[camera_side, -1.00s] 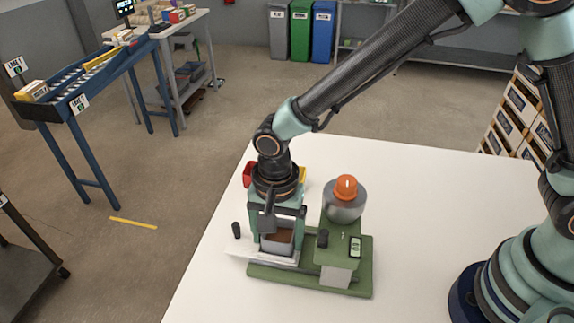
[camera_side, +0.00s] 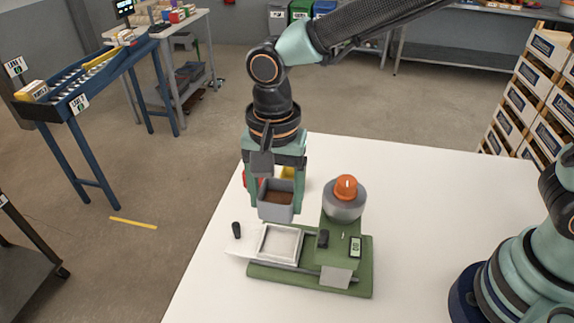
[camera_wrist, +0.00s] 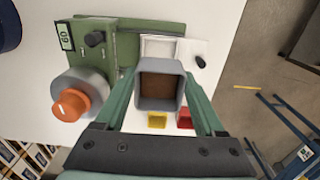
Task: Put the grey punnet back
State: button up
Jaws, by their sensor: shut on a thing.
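The grey punnet (camera_side: 275,209) is a square, open-topped cup with brown contents inside. My gripper (camera_side: 277,196) is shut on it, pointing down, with a finger on either side. The punnet hangs upright above the table, just behind the white tray of the green machine. In the wrist view the punnet (camera_wrist: 160,99) sits between my two fingers, its brown contents facing the camera. The white square tray (camera_side: 298,246) of the machine is empty in the side view.
The green machine (camera_side: 364,282) has an orange knob (camera_side: 346,187) on a grey dome and a small display (camera_side: 356,247). A yellow container (camera_wrist: 157,120) and a red container (camera_wrist: 185,118) stand behind the punnet.

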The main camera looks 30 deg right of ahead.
notch_tip(320, 180, up, 9)
jog(key=shift+w+d+f, duration=1.35)
jog(key=shift+d+f, duration=1.85)
jog(key=shift+f, duration=0.3)
jog(key=shift+w+d+f, duration=1.35)
jog(key=shift+d+f, duration=1.9)
jog(key=shift+f, duration=0.3)
jog(key=shift+w+d+f, duration=1.35)
jog(key=shift+d+f, duration=1.85)
jog(key=shift+f, duration=0.3)
jog(key=shift+f, duration=0.75)
jog(key=o, duration=1.5)
jog(key=shift+c, duration=0.2)
jog(key=shift+r, duration=0.1)
